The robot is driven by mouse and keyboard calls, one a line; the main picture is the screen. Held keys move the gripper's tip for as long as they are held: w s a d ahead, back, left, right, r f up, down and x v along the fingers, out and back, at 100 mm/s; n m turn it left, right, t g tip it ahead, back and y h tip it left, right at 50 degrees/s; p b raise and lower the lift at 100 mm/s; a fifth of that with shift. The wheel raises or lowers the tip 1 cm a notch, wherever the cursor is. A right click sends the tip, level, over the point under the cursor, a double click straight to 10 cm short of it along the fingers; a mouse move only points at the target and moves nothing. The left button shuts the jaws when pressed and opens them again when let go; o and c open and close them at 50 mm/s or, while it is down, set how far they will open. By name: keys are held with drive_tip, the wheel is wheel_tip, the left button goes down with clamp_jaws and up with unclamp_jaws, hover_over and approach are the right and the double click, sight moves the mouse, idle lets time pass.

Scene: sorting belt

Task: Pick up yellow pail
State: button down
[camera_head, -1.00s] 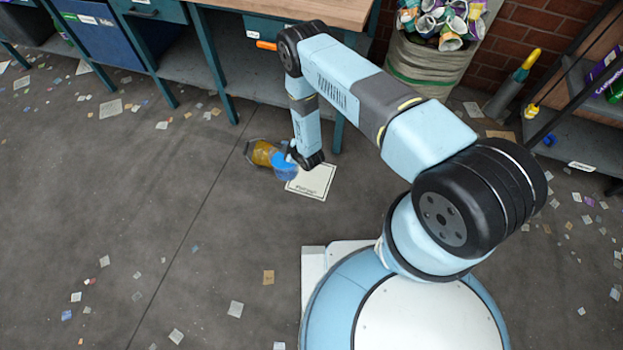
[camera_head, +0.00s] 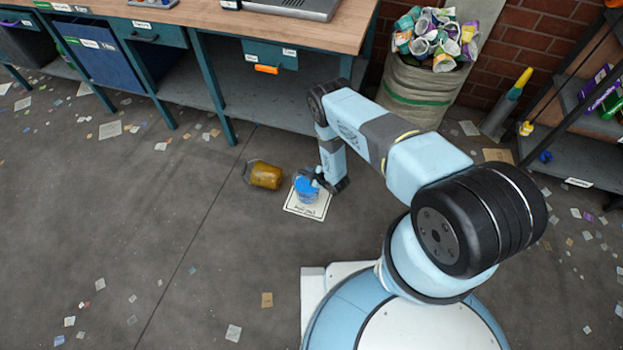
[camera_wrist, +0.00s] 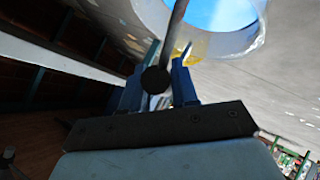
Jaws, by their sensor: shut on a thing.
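The yellow pail (camera_head: 265,175) lies on its side on the floor, left of the white sheet (camera_head: 293,207). My gripper (camera_head: 320,180) is right of it and apart from it. A blue pail (camera_head: 307,190) is at my gripper, over the sheet; I cannot tell if it touches the sheet. In the wrist view, my gripper (camera_wrist: 157,82) is shut on a thin dark bar, seemingly the handle of the blue pail (camera_wrist: 222,12). That pail's pale rim and blue inside show at the top.
A workbench (camera_head: 270,28) with drawers stands behind. A sack of cups (camera_head: 425,90) and a dark shelf (camera_head: 585,150) are at the back right. Paper scraps litter the floor; the floor left of the yellow pail is mostly free.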

drive_tip(key=shift+w+d+f, duration=0.15)
drive_tip(key=shift+d+f, duration=0.2)
drive_tip(key=shift+f, duration=0.1)
wheel_tip(320, 180, down, 3)
drive_tip(key=shift+d+f, duration=0.15)
drive_tip(key=c, duration=0.9)
unclamp_jaws()
drive_tip(key=shift+o, duration=0.2)
drive_tip(key=v, duration=1.2)
